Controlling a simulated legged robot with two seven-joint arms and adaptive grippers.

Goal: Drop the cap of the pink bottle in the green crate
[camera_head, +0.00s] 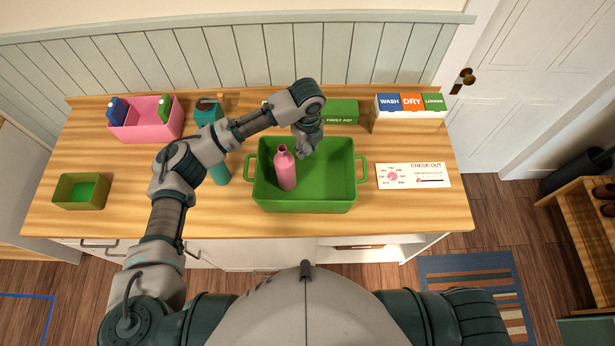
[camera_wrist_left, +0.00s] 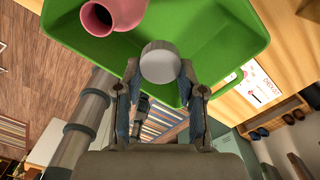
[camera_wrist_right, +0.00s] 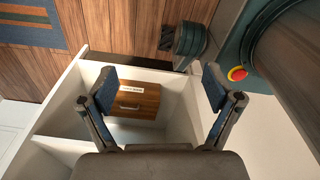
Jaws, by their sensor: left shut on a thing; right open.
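The green crate (camera_head: 335,206) stands on the wooden counter, and it also shows in the left wrist view (camera_wrist_left: 222,62). The pink bottle (camera_head: 286,172) stands upright in the left part of the crate. Its mouth is open and uncapped; its neck shows at the top of the left wrist view (camera_wrist_left: 118,12). My left gripper (camera_head: 304,152) is over the crate, just right of the bottle top. It is shut on the pale grey cap (camera_wrist_left: 160,62), held apart from the bottle. My right gripper (camera_wrist_right: 160,80) is open and empty, seen only in the right wrist view.
A pink bin with bottles (camera_head: 147,133), a teal bottle (camera_head: 219,172) and a small green box (camera_head: 82,191) stand to the left. A first aid box (camera_head: 342,111), a sorting box (camera_head: 410,112) and a check-out card (camera_head: 413,176) are right. Below my right gripper is a wooden box (camera_wrist_right: 134,98).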

